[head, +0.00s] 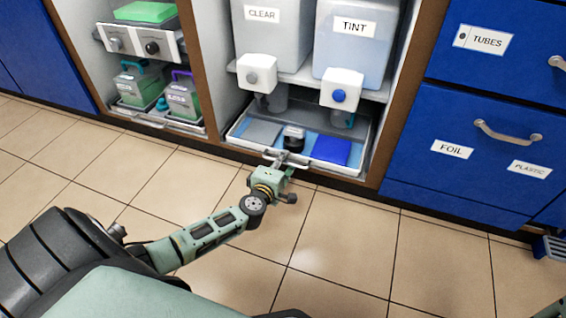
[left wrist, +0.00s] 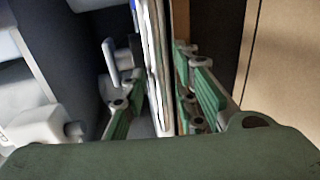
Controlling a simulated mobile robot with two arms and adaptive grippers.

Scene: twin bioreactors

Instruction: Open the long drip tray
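The long drip tray (head: 240,141) is a pale, shallow tray with a blue inside. It sits low in the bay under the CLEAR and TINT tanks, its front about level with the cabinet front. A grey block, a small dark-topped item and a blue block (head: 331,149) lie in it. My left gripper (head: 286,158) is at the middle of the tray's front, by its handle. In the left wrist view, the fingers (left wrist: 160,105) stand apart on either side of a pale upright edge, seemingly the tray's front. Contact with the handle cannot be told.
The CLEAR tank (head: 268,35) and TINT tank (head: 352,50) have white taps hanging above the tray. A shorter tray (head: 150,119) with green containers is in the left bay. Blue drawers (head: 470,130) stand right. The tiled floor (head: 330,235) in front is clear.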

